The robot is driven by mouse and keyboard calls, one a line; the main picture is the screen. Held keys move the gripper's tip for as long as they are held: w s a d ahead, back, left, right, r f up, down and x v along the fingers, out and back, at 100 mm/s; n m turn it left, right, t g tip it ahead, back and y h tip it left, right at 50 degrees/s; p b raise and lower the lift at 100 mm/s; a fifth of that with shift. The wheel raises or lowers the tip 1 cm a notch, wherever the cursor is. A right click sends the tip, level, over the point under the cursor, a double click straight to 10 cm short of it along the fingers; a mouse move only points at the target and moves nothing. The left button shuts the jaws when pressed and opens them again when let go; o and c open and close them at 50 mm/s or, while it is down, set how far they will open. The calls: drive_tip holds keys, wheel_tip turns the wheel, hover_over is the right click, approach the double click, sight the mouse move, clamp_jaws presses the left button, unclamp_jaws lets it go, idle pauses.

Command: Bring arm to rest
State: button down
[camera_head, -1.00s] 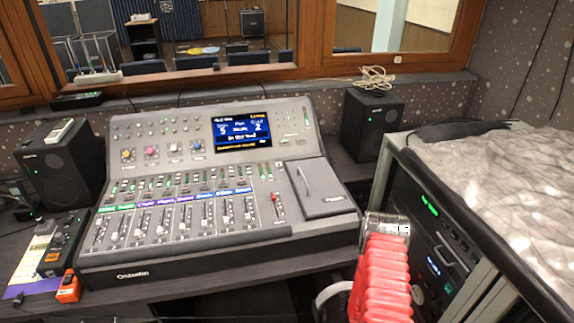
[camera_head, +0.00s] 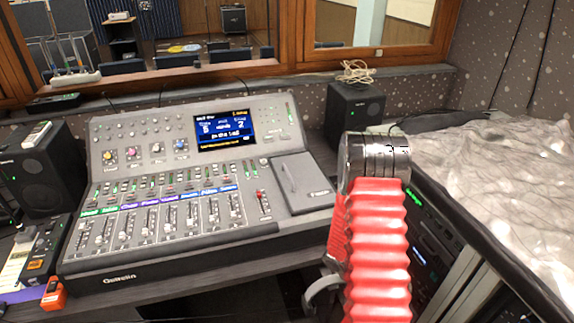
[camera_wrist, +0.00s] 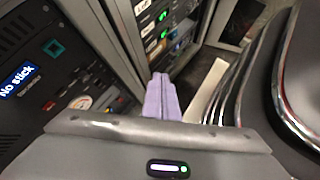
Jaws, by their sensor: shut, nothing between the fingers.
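My arm, with a red ribbed sleeve and a silver metal joint, rises at the lower right of the head view, in front of the rack. In the wrist view my gripper (camera_wrist: 162,97) shows as two pale purple fingers pressed together, with nothing between them. They point toward equipment panels with green lights and touch nothing that I can see. The gripper is not clearly visible in the head view. The mixing console (camera_head: 190,180) stands on the desk to the left of my arm, with its faders (camera_head: 150,222) and a lit screen (camera_head: 224,129).
A rack (camera_head: 425,235) topped with a crumpled grey cover (camera_head: 510,180) stands right of my arm. Black speakers stand left (camera_head: 40,170) and right (camera_head: 355,105) of the console. A small orange box (camera_head: 54,293) is at the desk's left. A dark panel labelled "No stick" (camera_wrist: 55,80) is close in the wrist view.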

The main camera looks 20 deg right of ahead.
drive_tip(key=w+a+r+m+t+y, duration=0.1)
drive_tip(key=a+r+t, duration=0.3)
drive_tip(key=a+r, duration=0.6)
drive_tip(key=w+a+r+m+t+y, duration=0.1)
drive_tip(key=a+r+t, duration=0.3)
drive_tip(key=a+r, duration=0.6)
drive_tip(key=w+a+r+m+t+y, duration=0.1)
drive_tip(key=a+r+t, duration=0.4)
drive_tip(key=a+r, duration=0.5)
wheel_tip(320, 180, up, 9)
drive_tip(key=m+y, duration=0.1)
drive_tip(key=y, duration=0.1)
drive_tip(key=shift+w+a+r+m+y, duration=0.15)
drive_tip(key=shift+w+a+m+y, duration=0.15)
drive_tip(key=shift+w+m, duration=0.1)
drive_tip(key=shift+d, duration=0.1)
